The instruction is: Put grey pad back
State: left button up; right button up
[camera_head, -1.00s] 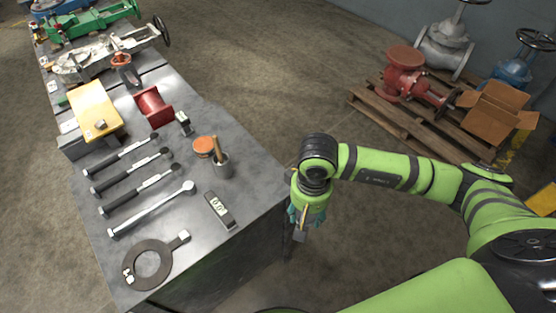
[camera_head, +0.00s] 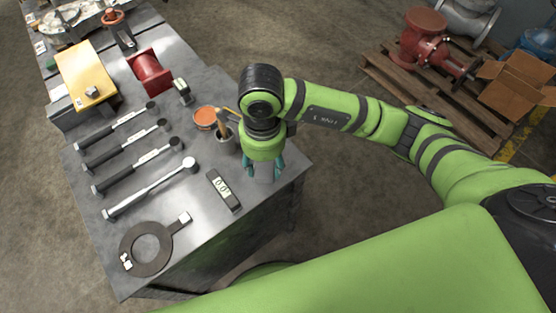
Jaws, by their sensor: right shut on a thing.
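My right gripper (camera_head: 264,168) is over the right edge of the grey workbench (camera_head: 205,220), pointing down. It is shut on a small grey block that looks like the grey pad (camera_head: 264,174), which shows between its teal fingers. The upper part of the pad is hidden by the gripper. I cannot tell whether the pad touches the bench. My left gripper is not in view.
Close left of my gripper are a dark cup (camera_head: 225,140) with a brush, an orange tin (camera_head: 205,118) and a digital gauge (camera_head: 224,191). Several wrenches (camera_head: 150,187) and a dark ring (camera_head: 150,248) lie further left. A wooden pallet (camera_head: 395,80) stands at the back right.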

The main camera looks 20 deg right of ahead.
jog(key=a+r+m+b, duration=0.2)
jog(key=a+m, duration=0.2)
jog(key=m, duration=0.6)
jog(key=shift+m, duration=0.3)
jog(key=w+d+f, duration=0.2)
jog(key=d, duration=0.1)
jog(key=w+d+f, duration=0.2)
jog(key=d, duration=0.1)
jog(key=w+d+f+p, duration=0.1)
jog(key=w+d+f, duration=0.1)
jog(key=d+f, duration=0.1)
jog(key=shift+d, duration=0.2)
notch_tip(320, 180, down, 4)
jog(key=shift+r+p, duration=0.15)
jog(key=shift+p, duration=0.15)
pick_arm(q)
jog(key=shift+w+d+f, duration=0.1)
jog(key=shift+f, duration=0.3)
pick_arm(e)
jog(key=shift+w+f, duration=0.1)
jog(key=shift+f, duration=0.1)
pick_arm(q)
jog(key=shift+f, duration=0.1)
pick_arm(e)
jog(key=shift+f, duration=0.1)
jog(key=o, duration=1.1)
